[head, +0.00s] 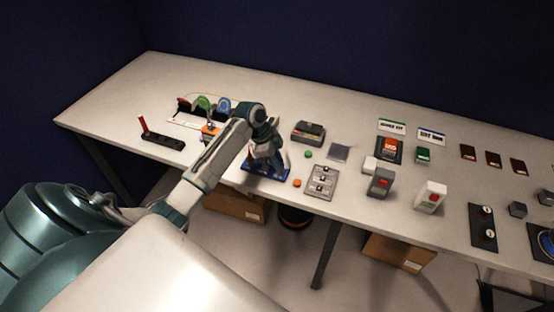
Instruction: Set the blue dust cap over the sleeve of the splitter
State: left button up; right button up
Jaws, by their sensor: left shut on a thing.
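My left gripper (266,163) points down over a blue base (254,174) near the table's front edge. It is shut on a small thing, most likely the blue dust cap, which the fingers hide. A green cap-like disc (308,154) and an orange one (297,183) lie to its right; no loose blue one shows beside them. I cannot tell for sure which piece is the splitter. A dark grey box (309,131) stands behind the green disc, and a grey plate with several fittings (322,182) lies right of the orange disc. My right gripper is not in view.
Left of my arm are a black block with a red post (161,140) and a rack with green and blue discs (203,104). Grey and white boxes (430,196) stand to the right. A dark square (338,152) lies flat. The table's far left is clear.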

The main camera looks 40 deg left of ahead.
pick_arm(q)
jog(key=shift+f, duration=0.4)
jog(key=shift+f+b, duration=0.45)
jog(key=shift+f, duration=0.05)
jog(key=o, duration=1)
jog(key=shift+r, duration=0.1)
jog(key=shift+a+r, duration=0.1)
jog(key=shift+r, duration=0.05)
jog(key=b+v, duration=0.3)
jog(key=v, duration=0.7)
jog(key=shift+s+r, duration=0.1)
jog(key=shift+r, duration=0.1)
